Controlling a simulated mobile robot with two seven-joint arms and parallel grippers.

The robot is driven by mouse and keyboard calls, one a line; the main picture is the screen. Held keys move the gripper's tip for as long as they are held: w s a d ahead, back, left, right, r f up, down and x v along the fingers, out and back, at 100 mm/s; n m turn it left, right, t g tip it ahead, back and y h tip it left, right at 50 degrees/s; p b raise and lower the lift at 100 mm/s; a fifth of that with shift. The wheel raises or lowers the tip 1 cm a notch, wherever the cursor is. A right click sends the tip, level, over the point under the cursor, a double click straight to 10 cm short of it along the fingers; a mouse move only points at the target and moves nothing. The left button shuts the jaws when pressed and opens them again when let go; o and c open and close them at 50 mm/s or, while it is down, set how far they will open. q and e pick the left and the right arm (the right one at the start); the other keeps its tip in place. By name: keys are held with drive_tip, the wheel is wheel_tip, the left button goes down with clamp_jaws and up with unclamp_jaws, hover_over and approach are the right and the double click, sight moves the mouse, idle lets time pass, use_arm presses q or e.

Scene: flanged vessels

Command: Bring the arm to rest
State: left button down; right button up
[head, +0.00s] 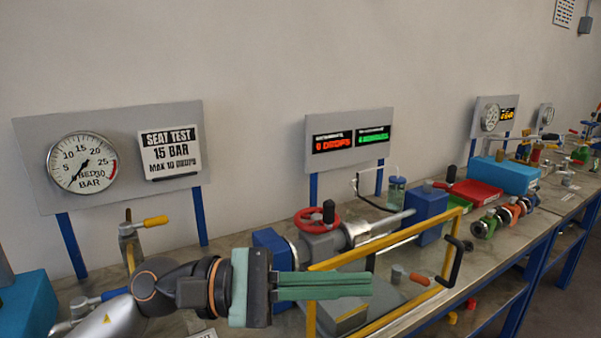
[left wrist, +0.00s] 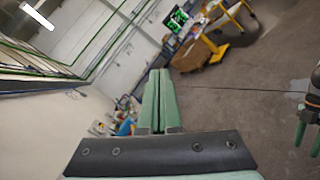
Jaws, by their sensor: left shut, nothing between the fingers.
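My left gripper (head: 368,284) reaches in from the lower left in the head view. Its long green fingers lie together, shut and empty, pointing right in front of the bench's yellow frame. In the left wrist view the fingers (left wrist: 160,76) are closed side by side, with nothing between them. What seems to be my right gripper (left wrist: 308,130) shows at the right edge of that view, partly cut off, with green fingers hanging down. It is not in the head view.
A yellow frame (head: 400,240) with a black handle stands close behind the fingers. Behind it is a vessel with a red handwheel (head: 317,219). A gauge board (head: 110,110) and a drops display (head: 350,140) stand at the back.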

use_arm(q)
drive_tip(key=w+a+r+n+t+y, duration=0.1)
drive_tip(key=w+a+n+t, duration=0.35)
drive_tip(key=n+t, duration=0.75)
drive_tip(key=w+a+r+n+t, duration=0.1)
drive_tip(key=w+a+n+t, duration=0.35)
drive_tip(key=n, duration=1.15)
drive_tip(key=w+a+f+n+t+y, duration=0.1)
drive_tip(key=a+f+n+y, duration=0.5)
drive_tip(key=f+n+y, duration=0.35)
drive_tip(key=a+f+n+t+y, duration=0.1)
drive_tip(key=a+f+n+y, duration=0.55)
drive_tip(key=f+n, duration=0.5)
drive_tip(key=s+a+f+n+g+y, duration=0.1)
drive_tip(key=s+a+f+n+g, duration=0.1)
drive_tip(key=s+f+n+g, duration=0.75)
drive_tip(key=s+a+f+n+g+y, duration=0.15)
drive_tip(key=s+f+n+g, duration=0.25)
drive_tip(key=s+f, duration=0.9)
drive_tip(key=w+d+f+t+h+b, duration=0.1)
drive_tip(key=f+t, duration=0.1)
drive_tip(key=f, duration=0.4)
drive_tip(key=w+d+f+t+h+b, duration=0.1)
drive_tip(key=w+d+f+t+h, duration=0.1)
drive_tip(key=f, duration=0.4)
drive_tip(key=shift+d+t+b, duration=0.25)
drive_tip(key=shift+t+b, duration=0.05)
drive_tip(key=shift+t, duration=0.5)
